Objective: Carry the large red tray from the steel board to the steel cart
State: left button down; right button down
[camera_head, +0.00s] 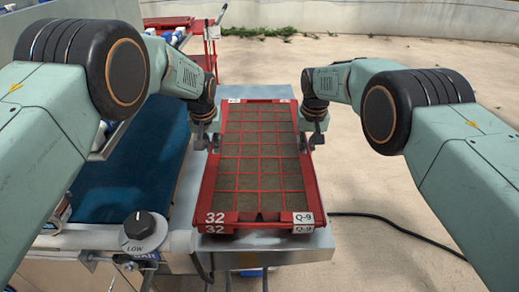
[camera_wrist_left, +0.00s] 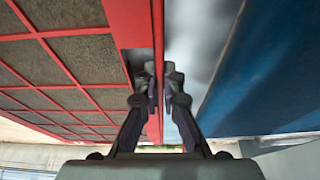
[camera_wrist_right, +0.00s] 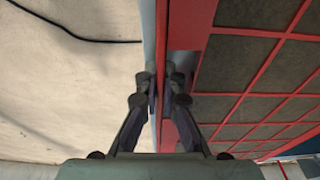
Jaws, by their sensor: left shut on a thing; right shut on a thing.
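The large red tray (camera_head: 310,190) has a grid of soil-filled cells and lies in the middle of the head view, over the grey steel board (camera_head: 308,243). Labels "32" and "Q-9" each show twice at its near end, one above the other. My left gripper (camera_head: 215,143) is shut on the tray's left rim; the rim passes between its fingers in the left wrist view (camera_wrist_left: 157,85). My right gripper (camera_head: 306,143) is shut on the right rim, also seen in the right wrist view (camera_wrist_right: 162,85). I cannot tell whether the tray touches the board. I cannot identify the steel cart.
A blue belt (camera_head: 125,170) runs along the left of the board. A control knob (camera_head: 146,228) stands at its near end. A red rack (camera_head: 210,35) is behind. A black cable (camera_head: 400,220) lies on the open concrete floor (camera_head: 400,240) at right.

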pick_arm(q)
jog(key=shift+w+r, duration=0.2)
pick_arm(e)
jog(key=shift+w+r, duration=0.15)
